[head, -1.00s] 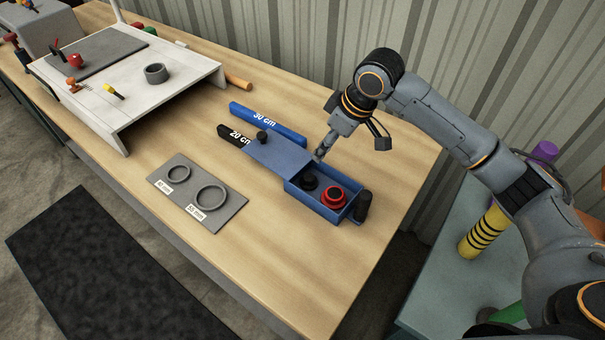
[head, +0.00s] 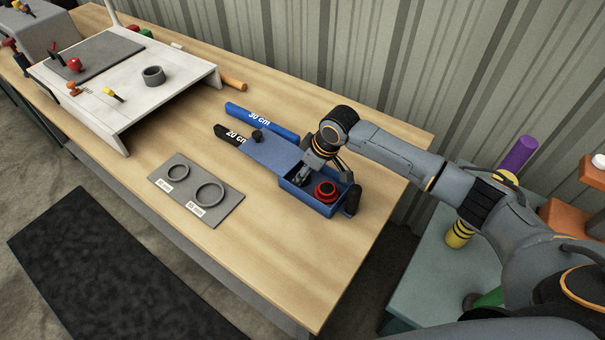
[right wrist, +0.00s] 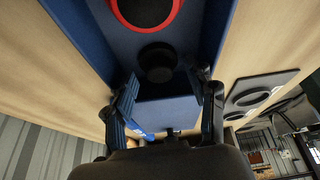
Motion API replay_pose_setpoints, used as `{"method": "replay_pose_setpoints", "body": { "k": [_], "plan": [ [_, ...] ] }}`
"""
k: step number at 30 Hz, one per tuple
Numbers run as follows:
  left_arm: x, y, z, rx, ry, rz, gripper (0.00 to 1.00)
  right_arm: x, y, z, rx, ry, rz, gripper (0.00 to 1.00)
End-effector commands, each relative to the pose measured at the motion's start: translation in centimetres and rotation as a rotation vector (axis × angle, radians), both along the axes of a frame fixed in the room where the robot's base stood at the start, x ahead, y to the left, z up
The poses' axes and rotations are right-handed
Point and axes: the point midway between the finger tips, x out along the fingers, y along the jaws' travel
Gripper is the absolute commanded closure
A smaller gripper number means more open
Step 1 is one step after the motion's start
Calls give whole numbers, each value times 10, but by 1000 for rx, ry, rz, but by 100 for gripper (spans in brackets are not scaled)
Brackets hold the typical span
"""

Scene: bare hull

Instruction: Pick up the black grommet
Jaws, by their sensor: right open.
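The black grommet (right wrist: 158,62) lies in the blue box (right wrist: 83,28) and shows in the right wrist view, just beyond my fingertips. In the head view it is hidden behind my right gripper (head: 304,178). My right gripper is open, with its fingers (right wrist: 170,90) apart and nothing visible between them. It is low over the left end of the box's open part. I cannot tell whether the fingers touch the box. My left gripper is not in view.
A red-rimmed grommet (head: 326,191) sits beside it in the box (head: 326,210). A black upright piece (head: 352,199) stands at the box's right end. A grey plate with two rings (head: 222,213) lies to the left. The front of the wooden table (head: 280,265) is clear.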

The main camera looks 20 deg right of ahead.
Motion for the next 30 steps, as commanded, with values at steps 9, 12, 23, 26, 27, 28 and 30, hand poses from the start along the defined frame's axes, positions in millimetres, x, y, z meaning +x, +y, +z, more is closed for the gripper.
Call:
{"method": "replay_pose_setpoints", "body": {
  "k": [9,12,23,26,27,28,30],
  "plan": [
    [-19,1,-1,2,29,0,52,1,1,-4,-1,-1,0,52],
    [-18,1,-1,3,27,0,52,1,1,-4,-1,-1,0,72],
    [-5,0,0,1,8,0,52,1,0,-4,-1,0,0,93],
    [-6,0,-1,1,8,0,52,0,0,-4,-2,1,0,93],
    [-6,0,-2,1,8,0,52,0,0,-4,-2,1,0,93],
    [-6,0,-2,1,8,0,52,-1,-1,-4,-2,1,0,93],
    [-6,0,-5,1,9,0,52,-2,-2,-2,-1,0,0,93]
  ]
}}
